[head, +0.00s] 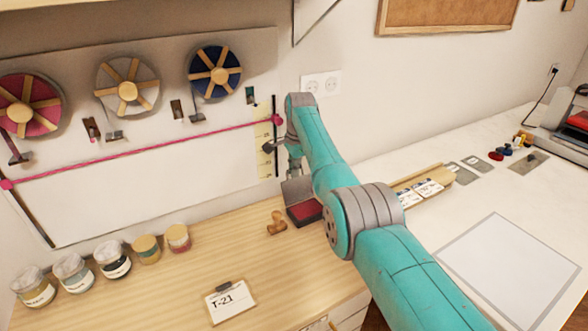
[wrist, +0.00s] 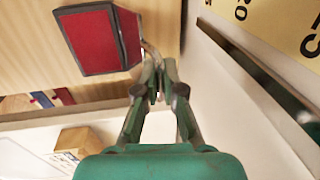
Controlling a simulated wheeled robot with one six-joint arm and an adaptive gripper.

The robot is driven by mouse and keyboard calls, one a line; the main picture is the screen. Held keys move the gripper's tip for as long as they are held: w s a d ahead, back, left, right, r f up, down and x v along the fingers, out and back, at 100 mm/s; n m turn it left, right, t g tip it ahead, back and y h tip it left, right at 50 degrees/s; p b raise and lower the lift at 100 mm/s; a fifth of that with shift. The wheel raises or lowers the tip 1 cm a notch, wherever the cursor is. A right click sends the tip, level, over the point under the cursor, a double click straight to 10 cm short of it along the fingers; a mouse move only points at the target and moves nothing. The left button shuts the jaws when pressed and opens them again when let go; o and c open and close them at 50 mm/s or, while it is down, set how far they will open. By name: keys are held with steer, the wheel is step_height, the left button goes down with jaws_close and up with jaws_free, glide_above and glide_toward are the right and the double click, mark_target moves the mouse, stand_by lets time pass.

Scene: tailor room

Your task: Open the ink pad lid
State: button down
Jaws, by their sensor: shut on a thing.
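The ink pad (head: 304,212) sits on the wooden tabletop near the wall, its red surface exposed. Its grey lid (head: 296,189) stands raised at the pad's far side, tilted up from it. In the wrist view the red pad (wrist: 92,42) fills the upper left, and the lid (wrist: 130,36) shows steeply foreshortened at its right. My gripper (head: 293,164) is at the upper part of the lid. In the wrist view my gripper's fingertips (wrist: 154,84) are together beside the lid's edge, shut on it. The exact contact is small and partly hidden.
A wooden stamp (head: 277,222) stands left of the pad. Several jars (head: 113,259) and a T-21 card (head: 230,301) are further left. The wall with a yellow ruler (head: 264,150) is close behind my gripper. A wooden tray with cards (head: 422,189) lies to the right.

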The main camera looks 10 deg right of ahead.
steer(key=shift+w+f, duration=0.1)
steer(key=shift+w, duration=0.15)
stand_by(0.5)
steer(key=c, duration=1.6)
jaws_free()
steer(key=shift+o, duration=0.2)
